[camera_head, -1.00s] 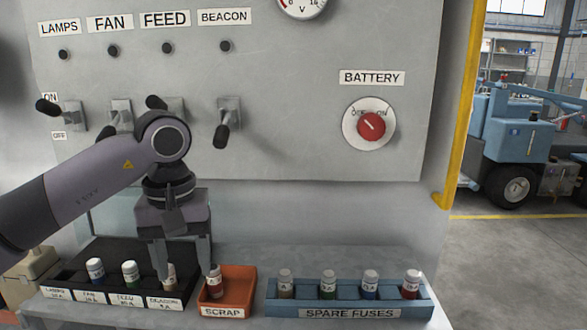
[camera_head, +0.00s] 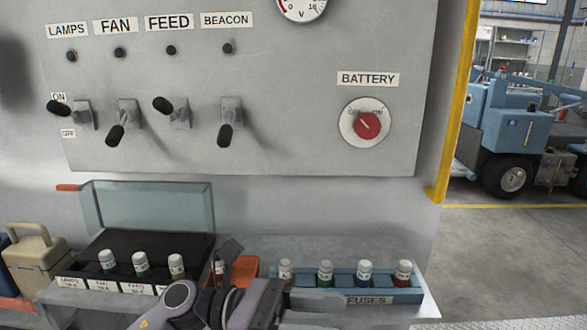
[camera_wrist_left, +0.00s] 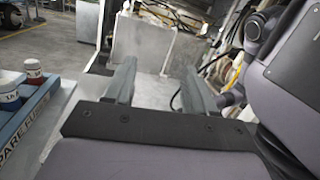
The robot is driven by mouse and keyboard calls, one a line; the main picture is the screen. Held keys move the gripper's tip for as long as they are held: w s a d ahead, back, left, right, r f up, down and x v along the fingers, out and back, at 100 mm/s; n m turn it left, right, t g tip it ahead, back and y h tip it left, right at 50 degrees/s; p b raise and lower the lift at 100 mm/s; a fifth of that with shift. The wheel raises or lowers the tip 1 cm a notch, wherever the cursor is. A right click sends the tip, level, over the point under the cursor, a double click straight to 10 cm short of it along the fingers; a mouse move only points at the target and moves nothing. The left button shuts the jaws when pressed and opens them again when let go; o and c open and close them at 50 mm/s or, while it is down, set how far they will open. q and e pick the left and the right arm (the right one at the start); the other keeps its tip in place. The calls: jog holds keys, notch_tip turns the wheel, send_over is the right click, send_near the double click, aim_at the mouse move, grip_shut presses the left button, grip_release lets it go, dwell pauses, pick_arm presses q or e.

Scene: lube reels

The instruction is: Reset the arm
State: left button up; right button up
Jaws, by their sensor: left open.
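My left arm crosses the bottom middle of the head view. Its gripper (camera_head: 318,302) is in front of the left end of the spare fuses tray. In the left wrist view its two fingers (camera_wrist_left: 160,85) are apart with nothing between them. The black fuse box (camera_head: 120,240) holds three visible fuses, blue (camera_head: 108,262), green (camera_head: 140,264) and brown (camera_head: 177,266). A red fuse (camera_head: 220,268) is at the orange scrap tray (camera_head: 245,268), both partly hidden by my arm. My right gripper is not in view.
The blue spare fuses tray (camera_head: 405,297) holds several fuses; its end also shows in the left wrist view (camera_wrist_left: 42,108). The panel (camera_head: 290,110) with switches and the red battery knob (camera_head: 367,126) stands behind. A beige case (camera_head: 35,262) is at left. The floor at right is open.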

pick_arm(q)
jog(key=w+a+f+m+t+y+p, duration=0.1)
jog(key=w+a+f+m+t+y, duration=0.35)
jog(key=m+t, duration=1)
jog(key=w+a+f+m+t+y+p, duration=0.15)
jog(key=a+f+m+t+y, duration=0.45)
jog(key=m, duration=1.5)
jog(key=s+a+f+n+g+y+p, duration=0.1)
jog(key=s+a+f+n+g+y, duration=0.2)
jog(key=s+a+f+n, duration=0.3)
jog(key=s+a+f+n+g+y+p, duration=0.1)
jog(key=s+a+f+n+g+y, duration=0.2)
jog(key=s+a+f+n, duration=0.4)
notch_tip(320, 180, down, 5)
jog(key=s+n, duration=0.2)
jog(key=n, duration=0.1)
jog(key=shift+s, duration=0.4)
